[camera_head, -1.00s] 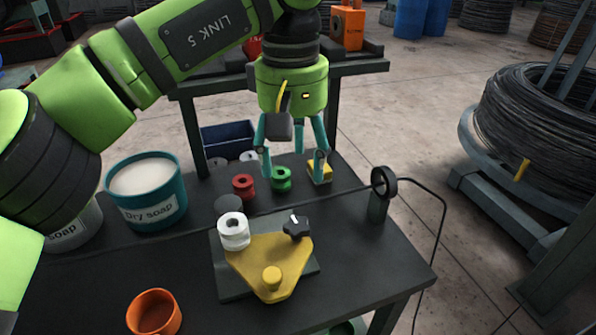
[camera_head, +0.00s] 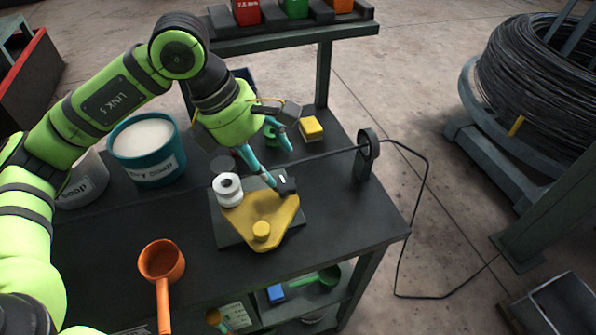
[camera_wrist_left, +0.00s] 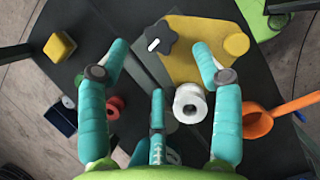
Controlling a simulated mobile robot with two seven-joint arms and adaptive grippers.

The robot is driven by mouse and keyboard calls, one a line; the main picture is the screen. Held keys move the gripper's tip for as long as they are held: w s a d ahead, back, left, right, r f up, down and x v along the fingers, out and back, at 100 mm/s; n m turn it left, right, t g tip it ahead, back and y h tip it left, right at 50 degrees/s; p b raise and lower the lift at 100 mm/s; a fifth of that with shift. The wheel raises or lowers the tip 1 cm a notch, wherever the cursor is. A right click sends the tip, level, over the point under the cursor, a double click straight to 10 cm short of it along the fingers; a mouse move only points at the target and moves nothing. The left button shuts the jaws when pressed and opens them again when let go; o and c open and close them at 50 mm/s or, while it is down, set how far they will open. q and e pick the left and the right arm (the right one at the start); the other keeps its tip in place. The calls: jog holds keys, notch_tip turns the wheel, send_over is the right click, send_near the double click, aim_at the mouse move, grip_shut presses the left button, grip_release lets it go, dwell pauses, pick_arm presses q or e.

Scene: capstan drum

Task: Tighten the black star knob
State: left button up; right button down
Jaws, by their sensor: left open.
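The black star knob (camera_head: 287,185) with a white mark sits on the back right corner of the yellow three-cornered plate (camera_head: 265,213), on a dark base on the bench. My left gripper (camera_head: 281,167) is open and tilted just behind and above the knob, one teal fingertip close to its left side. In the wrist view the knob (camera_wrist_left: 160,38) shows between and beyond the spread fingertips of my left gripper (camera_wrist_left: 160,60); I cannot tell whether any finger touches it. Nothing is held. My right gripper is out of view.
A white spool (camera_head: 227,188) stands at the plate's left corner, close to the fingers. A yellow block (camera_head: 311,128), a green spool (camera_head: 271,133) and a cable wheel (camera_head: 366,148) are behind and right. A soap bucket (camera_head: 146,150) and an orange ladle (camera_head: 162,263) are left.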

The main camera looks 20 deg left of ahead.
aim_at(285, 184)
pick_arm(q)
jog(key=p+x, duration=0.1)
jog(key=x, duration=0.3)
jog(key=shift+d+f, duration=0.15)
jog(key=shift+f, duration=0.25)
jog(key=shift+w+d+f+p, duration=0.1)
jog(key=shift+d+f+p, duration=0.1)
jog(key=shift+f+p, duration=0.25)
jog(key=shift+f, duration=0.15)
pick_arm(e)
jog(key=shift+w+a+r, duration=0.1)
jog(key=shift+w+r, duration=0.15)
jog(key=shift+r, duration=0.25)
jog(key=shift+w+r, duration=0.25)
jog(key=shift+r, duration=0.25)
pick_arm(q)
jog(key=shift+c, duration=0.4)
jog(key=c, duration=1)
jog(key=shift+w+f+m+b, duration=0.15)
jog(key=shift+m+b, duration=0.15)
jog(key=shift+b, duration=0.5)
jog(key=shift+g+b, duration=0.3)
jog(key=shift+b, duration=0.05)
jog(key=shift+m, duration=0.4)
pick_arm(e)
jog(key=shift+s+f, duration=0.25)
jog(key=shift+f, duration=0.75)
